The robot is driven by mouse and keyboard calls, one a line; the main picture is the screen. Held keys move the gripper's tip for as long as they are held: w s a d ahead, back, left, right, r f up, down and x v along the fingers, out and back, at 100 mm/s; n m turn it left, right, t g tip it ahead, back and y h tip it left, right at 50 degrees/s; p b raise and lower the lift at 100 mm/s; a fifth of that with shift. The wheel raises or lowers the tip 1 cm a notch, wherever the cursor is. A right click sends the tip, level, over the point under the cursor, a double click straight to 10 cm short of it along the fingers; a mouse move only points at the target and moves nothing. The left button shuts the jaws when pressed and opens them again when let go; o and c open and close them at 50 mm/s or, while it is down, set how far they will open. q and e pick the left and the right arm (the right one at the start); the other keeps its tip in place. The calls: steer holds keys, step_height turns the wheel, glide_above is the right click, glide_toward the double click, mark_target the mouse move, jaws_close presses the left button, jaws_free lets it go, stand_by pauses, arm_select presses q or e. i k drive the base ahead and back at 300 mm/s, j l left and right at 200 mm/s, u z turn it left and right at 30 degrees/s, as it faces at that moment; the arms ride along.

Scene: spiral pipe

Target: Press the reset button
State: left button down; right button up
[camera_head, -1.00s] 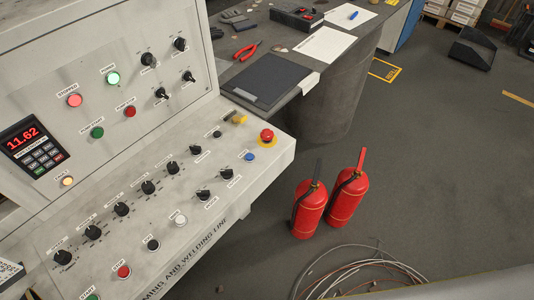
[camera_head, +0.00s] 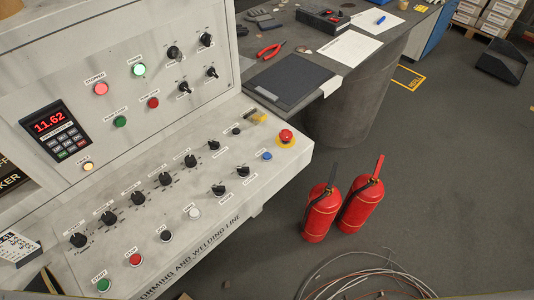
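The grey-white control console fills the left of the view. Its front row has a green START button (camera_head: 102,285), a red STOP button (camera_head: 135,259), a black button (camera_head: 166,235) and a white button (camera_head: 194,213). A blue button (camera_head: 267,156) sits further right, near a red mushroom button (camera_head: 286,136) on a yellow base. The small labels by the black, white and blue buttons are too blurred to tell surely which one reads reset. Neither of my grippers is in view.
Several black knobs (camera_head: 165,179) stand on the sloped panel. A keypad display (camera_head: 55,131) reads 11.62. A dark workbench (camera_head: 384,42) with pliers (camera_head: 270,50) adjoins at the back. Two red fire extinguishers (camera_head: 361,204) and coiled cables (camera_head: 365,274) occupy the floor at right.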

mark_target(266, 156)
steer(key=i+l+u, duration=0.3)
steer(key=l, duration=0.35)
steer(key=l+u, duration=0.35)
steer(key=l, duration=0.35)
steer(key=l+u, duration=0.3)
steer(key=l, duration=0.4)
